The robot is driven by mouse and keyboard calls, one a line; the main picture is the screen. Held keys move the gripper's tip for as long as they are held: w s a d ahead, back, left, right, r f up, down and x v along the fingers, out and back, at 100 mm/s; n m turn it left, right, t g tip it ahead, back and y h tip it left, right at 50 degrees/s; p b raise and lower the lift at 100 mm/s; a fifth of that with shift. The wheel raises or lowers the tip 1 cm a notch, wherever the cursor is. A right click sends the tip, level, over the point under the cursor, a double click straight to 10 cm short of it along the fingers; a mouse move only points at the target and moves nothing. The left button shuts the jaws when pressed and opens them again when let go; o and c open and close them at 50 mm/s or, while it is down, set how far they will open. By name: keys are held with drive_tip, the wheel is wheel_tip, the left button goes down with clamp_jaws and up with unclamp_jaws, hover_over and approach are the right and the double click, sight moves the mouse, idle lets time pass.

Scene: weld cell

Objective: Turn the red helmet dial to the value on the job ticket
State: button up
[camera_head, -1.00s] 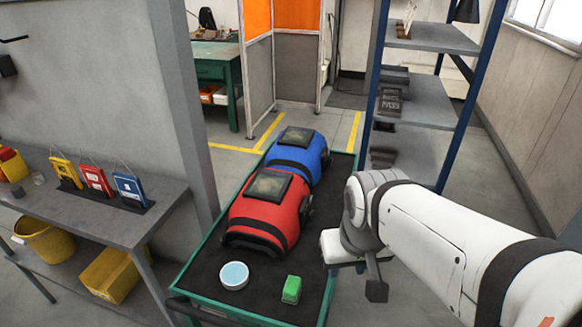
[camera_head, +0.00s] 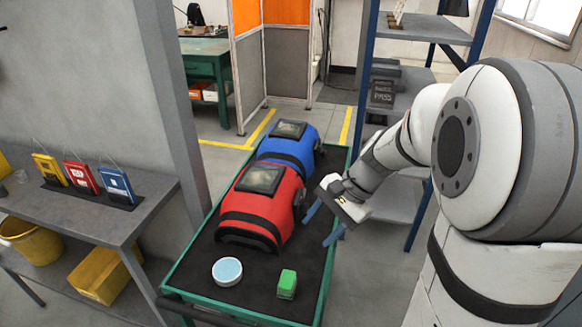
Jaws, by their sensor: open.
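The red helmet (camera_head: 262,203) lies on the green cart, its dark visor window (camera_head: 260,179) facing up. Its dial cannot be made out clearly; a dark part shows on its right side. My gripper (camera_head: 322,226) is open and empty, just right of the red helmet. Its two blue-grey fingers point toward the helmet and appear apart from it. Yellow, red and blue cards stand in a dark holder on the left bench; the red card (camera_head: 81,178) is in the middle. Their writing is too small to read.
A blue helmet (camera_head: 304,152) lies behind the red one. A round white-blue tin (camera_head: 227,271) and a green block (camera_head: 287,284) sit at the front of the cart (camera_head: 177,276). A blue-posted shelf (camera_head: 409,216) stands at the back right, behind my arm.

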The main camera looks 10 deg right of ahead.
drive_tip(key=w+d+f+m+t+y+b, duration=0.2)
drive_tip(key=w+d+f+m+y, duration=0.2)
drive_tip(key=w+f+m, duration=0.45)
drive_tip(key=m+t+y, duration=0.2)
drive_tip(key=m+t, duration=0.1)
drive_tip(key=m, duration=0.1)
approach(304, 208)
drive_tip(key=shift+w+d+f, duration=0.3)
drive_tip(key=shift+w+f, duration=0.1)
drive_tip(key=shift+f, duration=0.25)
drive_tip(key=x, duration=0.7)
drive_tip(key=shift+w+a, duration=0.15)
drive_tip(key=shift+a, duration=0.15)
drive_tip(key=shift+c, duration=0.3)
drive_tip(key=c, duration=0.9)
